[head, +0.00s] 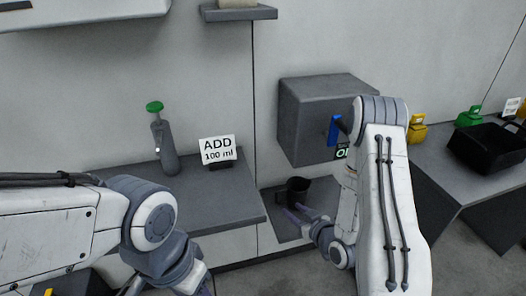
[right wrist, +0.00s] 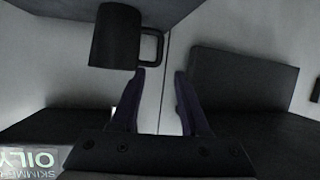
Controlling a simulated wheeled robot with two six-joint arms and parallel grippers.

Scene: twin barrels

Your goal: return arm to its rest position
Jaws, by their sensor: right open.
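My right gripper (head: 303,212) reaches down toward the low grey shelf under the wall box. A dark mug (head: 298,187) stands on that shelf at the fingertips. In the right wrist view, the right gripper (right wrist: 160,72) is open, with its two purple fingers apart and nothing between them. The mug (right wrist: 114,36) is ahead and to the left there, with its handle near the left fingertip; whether they touch I cannot tell.
A grey wall box (head: 318,115) with a blue lever (head: 334,130) hangs above the low shelf (head: 277,219). On the left counter (head: 215,205) stand a green-topped bottle (head: 164,145) and an "ADD 100 ml" sign (head: 217,149). A black tray (head: 487,147) sits on the right counter.

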